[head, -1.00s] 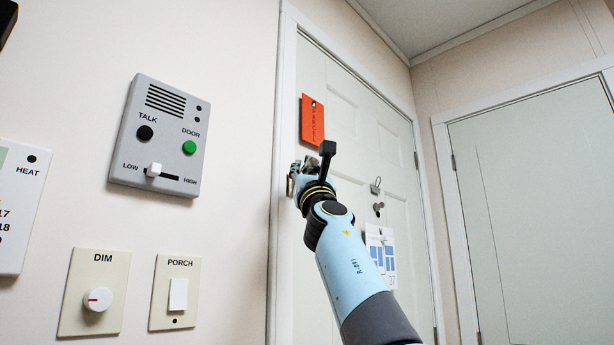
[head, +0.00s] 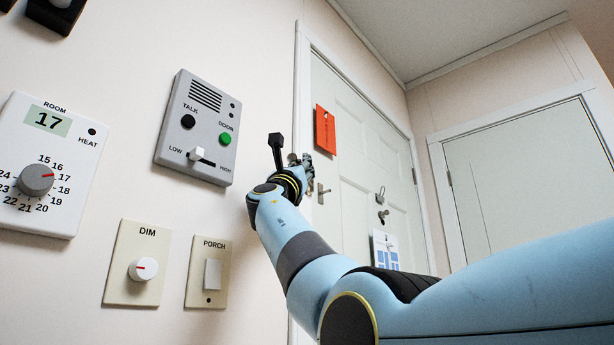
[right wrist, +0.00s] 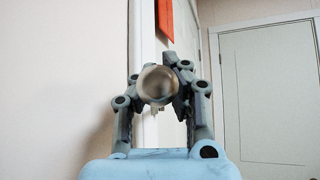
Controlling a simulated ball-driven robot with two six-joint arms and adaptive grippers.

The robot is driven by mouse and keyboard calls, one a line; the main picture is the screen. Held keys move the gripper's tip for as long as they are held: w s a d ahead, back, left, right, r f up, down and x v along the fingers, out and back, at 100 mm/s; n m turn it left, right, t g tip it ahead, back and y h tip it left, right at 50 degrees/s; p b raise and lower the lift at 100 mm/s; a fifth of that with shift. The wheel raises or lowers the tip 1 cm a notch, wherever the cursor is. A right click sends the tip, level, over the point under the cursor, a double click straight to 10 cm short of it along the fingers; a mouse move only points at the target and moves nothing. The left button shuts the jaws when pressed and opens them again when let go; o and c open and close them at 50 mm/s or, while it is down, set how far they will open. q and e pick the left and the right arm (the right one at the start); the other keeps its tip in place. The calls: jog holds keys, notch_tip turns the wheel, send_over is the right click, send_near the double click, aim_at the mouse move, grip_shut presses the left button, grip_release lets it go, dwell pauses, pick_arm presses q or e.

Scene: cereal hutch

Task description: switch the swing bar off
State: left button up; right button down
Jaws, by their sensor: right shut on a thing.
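My right gripper (head: 306,168) is at the left edge of the pale door (head: 345,150), below an orange tag (head: 325,131). In the right wrist view, the fingers of my right gripper (right wrist: 160,85) are closed around a round, brownish metal knob (right wrist: 158,86). The knob looks like the end of the swing bar, but the rest of the bar is mostly hidden behind my gripper. I cannot tell the bar's angle. A small metal lever (head: 323,192) shows on the door just below my gripper. My left gripper is not in view.
Left of the door, the wall carries a grey intercom panel (head: 215,100), a thermostat (head: 75,190), a DIM knob plate (head: 122,285) and a PORCH switch plate (head: 196,286). A second door (head: 520,170) stands right.

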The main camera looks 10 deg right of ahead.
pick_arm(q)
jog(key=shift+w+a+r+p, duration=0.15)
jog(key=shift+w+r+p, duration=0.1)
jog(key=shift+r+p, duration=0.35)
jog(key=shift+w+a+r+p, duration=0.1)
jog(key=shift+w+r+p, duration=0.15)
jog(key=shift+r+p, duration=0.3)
pick_arm(e)
jog(key=shift+w+a+m+g+h, duration=0.25)
jog(key=shift+a+m+g+h, duration=0.15)
jog(key=shift+g+h, duration=0.35)
jog(key=shift+w+a+m+g+h, duration=0.25)
jog(key=shift+m+g+h, duration=0.25)
jog(key=shift+h, duration=0.45)
jog(key=c, duration=1.7)
grip_release()
jog(key=shift+f, duration=0.1)
